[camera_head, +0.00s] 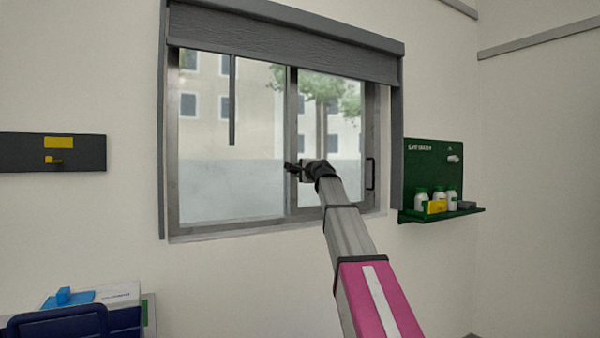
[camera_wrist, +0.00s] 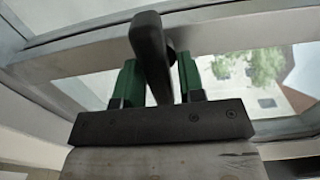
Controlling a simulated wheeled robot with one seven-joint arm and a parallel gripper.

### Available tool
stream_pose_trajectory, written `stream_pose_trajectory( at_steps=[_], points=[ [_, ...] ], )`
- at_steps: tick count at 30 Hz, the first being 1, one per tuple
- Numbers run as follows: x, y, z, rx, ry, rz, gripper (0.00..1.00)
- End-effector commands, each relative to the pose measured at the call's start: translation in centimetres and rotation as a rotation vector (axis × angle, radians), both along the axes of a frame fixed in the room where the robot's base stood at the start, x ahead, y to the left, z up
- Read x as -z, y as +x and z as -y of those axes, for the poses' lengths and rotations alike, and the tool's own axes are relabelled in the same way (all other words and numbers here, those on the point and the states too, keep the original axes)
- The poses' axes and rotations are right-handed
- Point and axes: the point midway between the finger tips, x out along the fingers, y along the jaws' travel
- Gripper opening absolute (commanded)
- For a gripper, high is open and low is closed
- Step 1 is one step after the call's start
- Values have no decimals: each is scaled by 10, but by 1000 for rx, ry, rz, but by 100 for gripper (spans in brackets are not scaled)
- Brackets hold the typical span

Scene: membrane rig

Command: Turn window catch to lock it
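The window catch is a dark, rounded lever (camera_wrist: 150,48) in the wrist view, in front of the window's middle upright. My gripper (camera_wrist: 158,82) has two green fingers, one on each side of the lever. The fingers stand apart, with narrow gaps beside the lever's lower part; whether either finger touches it is hard to tell. In the head view my gripper (camera_head: 294,168) is at the sliding window's (camera_head: 289,120) middle upright, and the catch cannot be told apart from the dark gripper there.
A grey blind (camera_head: 280,38) covers the window's top, and a dark rod (camera_head: 232,100) hangs at the left pane. A dark handle (camera_head: 371,174) is on the right frame. A green shelf (camera_head: 425,165) with bottles is at right. A dark wall panel (camera_head: 90,153) is at left.

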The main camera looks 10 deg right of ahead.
Motion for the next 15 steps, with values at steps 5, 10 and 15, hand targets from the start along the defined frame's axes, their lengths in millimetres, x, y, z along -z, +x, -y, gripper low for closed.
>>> stream_pose_trajectory(
  at_steps=[5,10,15],
  points=[
    [1,0,0,0,0,-1,47],
    [0,-1,0,0,0,-1,47],
    [1,-10,4,0,0,-1,47]
  ],
)
